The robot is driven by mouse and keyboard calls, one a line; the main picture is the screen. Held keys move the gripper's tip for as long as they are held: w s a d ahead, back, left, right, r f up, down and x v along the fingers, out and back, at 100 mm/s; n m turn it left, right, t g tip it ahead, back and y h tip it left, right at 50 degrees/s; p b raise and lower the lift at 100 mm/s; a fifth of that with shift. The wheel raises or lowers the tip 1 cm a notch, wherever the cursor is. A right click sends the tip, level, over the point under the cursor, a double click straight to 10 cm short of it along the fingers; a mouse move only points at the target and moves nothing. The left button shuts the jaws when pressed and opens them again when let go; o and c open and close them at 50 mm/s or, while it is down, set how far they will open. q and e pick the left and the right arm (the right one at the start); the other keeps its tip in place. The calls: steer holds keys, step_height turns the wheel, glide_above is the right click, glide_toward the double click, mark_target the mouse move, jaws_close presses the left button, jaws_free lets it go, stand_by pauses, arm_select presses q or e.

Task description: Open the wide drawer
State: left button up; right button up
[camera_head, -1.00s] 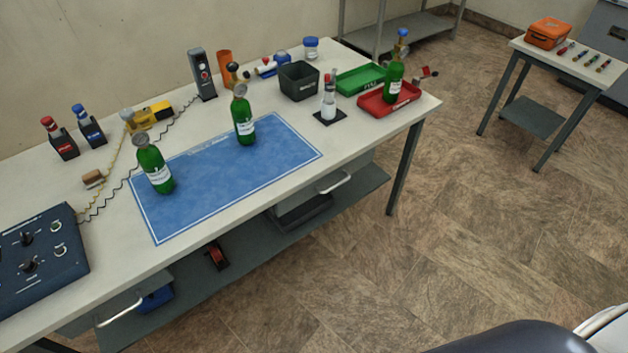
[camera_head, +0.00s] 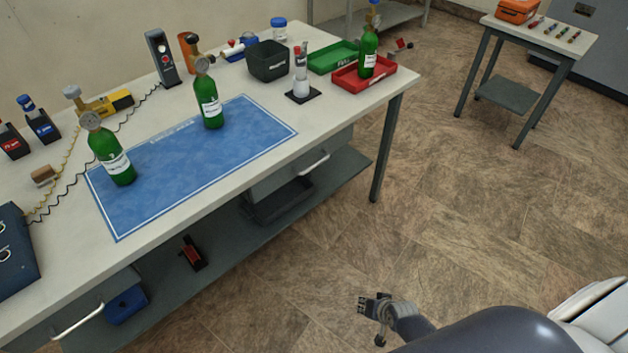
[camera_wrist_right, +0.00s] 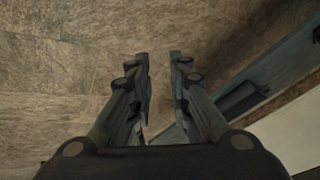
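Two drawers with pale bar handles hang under the workbench top. One drawer (camera_head: 284,182), with its handle (camera_head: 315,164), is under the right part and looks shut. The other handle (camera_head: 78,322) is at the lower left, on a drawer front partly cut off by the frame. I cannot tell from the frames which drawer is the wide one. My right gripper (camera_head: 373,318) is over the floor in front of the bench, apart from both handles. In the right wrist view my right gripper (camera_wrist_right: 159,54) has its fingers apart with nothing between them. My left gripper is not in view.
The workbench (camera_head: 215,178) carries green bottles on a blue mat (camera_head: 165,170), a black bin (camera_head: 268,61), a green tray (camera_head: 333,56) and a red tray (camera_head: 345,78). A lower shelf (camera_head: 225,235) runs beneath. The floor to the right is clear up to a small table (camera_head: 545,36).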

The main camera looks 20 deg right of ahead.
steer(key=w+d+r+m+t+b, duration=0.1)
steer(key=w+r+m+b, duration=0.1)
steer(key=w, duration=0.4)
steer(key=w+d+r+m+t+b, duration=0.1)
steer(key=w+r+b, duration=0.15)
steer(key=w, duration=0.35)
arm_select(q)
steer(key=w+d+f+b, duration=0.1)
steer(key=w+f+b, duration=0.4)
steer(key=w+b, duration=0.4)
arm_select(e)
steer(key=m+t+y+b, duration=0.3)
steer(key=m+t+y, duration=0.2)
steer(key=t, duration=0.2)
glide_toward(316, 164)
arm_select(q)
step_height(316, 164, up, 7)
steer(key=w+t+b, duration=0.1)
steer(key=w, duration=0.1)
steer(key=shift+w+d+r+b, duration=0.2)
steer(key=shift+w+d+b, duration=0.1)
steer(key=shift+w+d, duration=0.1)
arm_select(e)
steer(key=shift+f+x, duration=0.15)
steer(key=shift+x, duration=2.4)
steer(key=shift+f+x, duration=0.15)
steer(key=shift+x, duration=2.4)
steer(key=shift+s, duration=0.1)
jaws_close()
